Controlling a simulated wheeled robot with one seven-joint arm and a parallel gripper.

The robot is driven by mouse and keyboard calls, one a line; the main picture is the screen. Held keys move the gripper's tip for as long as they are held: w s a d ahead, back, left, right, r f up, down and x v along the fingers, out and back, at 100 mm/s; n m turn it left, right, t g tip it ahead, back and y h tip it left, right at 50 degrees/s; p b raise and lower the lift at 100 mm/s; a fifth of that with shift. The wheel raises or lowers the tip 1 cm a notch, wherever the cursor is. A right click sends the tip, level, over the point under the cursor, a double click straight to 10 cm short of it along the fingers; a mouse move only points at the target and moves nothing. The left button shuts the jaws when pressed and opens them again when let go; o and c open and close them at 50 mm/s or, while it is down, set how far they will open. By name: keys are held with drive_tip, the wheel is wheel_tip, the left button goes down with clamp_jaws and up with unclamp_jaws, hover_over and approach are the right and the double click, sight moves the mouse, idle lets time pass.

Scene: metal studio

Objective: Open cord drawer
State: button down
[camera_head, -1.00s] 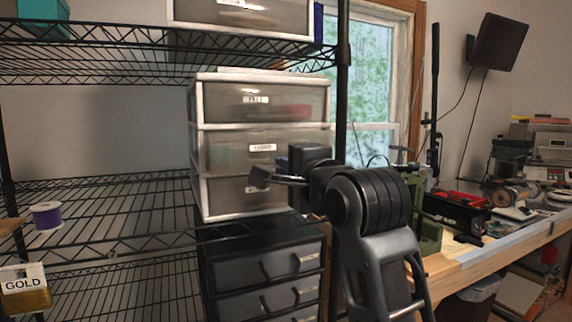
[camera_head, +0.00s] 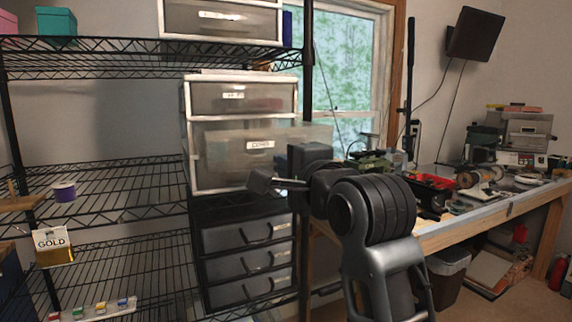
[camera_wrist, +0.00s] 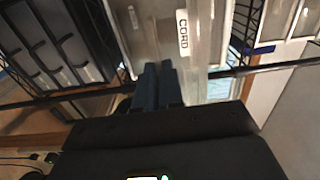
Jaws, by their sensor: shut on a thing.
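The cord drawer (camera_head: 225,158) is the lower see-through drawer of the white-framed unit (camera_head: 188,130) on the wire shelf. Its front stands out from the frame toward me, so it is partly open. Its white label (camera_head: 260,144) also shows in the wrist view (camera_wrist: 183,33) and reads CORD. In the wrist view, my gripper (camera_wrist: 157,72) has its dark fingers close together against the drawer front, below the label. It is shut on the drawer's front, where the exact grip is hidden. In the head view, my wrist covers the drawer's lower right.
A closed drawer (camera_head: 232,97) sits above the cord drawer. A black drawer unit (camera_head: 245,250) stands below. Wire shelf (camera_head: 120,190) space is open to the left. A cluttered workbench (camera_head: 440,236) runs along the right, with a bin (camera_head: 446,278) under it.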

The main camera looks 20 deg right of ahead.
drive_tip(key=shift+f, duration=0.1)
drive_tip(key=c, duration=1.3)
unclamp_jaws()
drive_tip(key=shift+o, duration=0.2)
drive_tip(key=s+b, duration=0.1)
drive_tip(key=s, duration=0.6)
drive_tip(key=shift+s, duration=0.35)
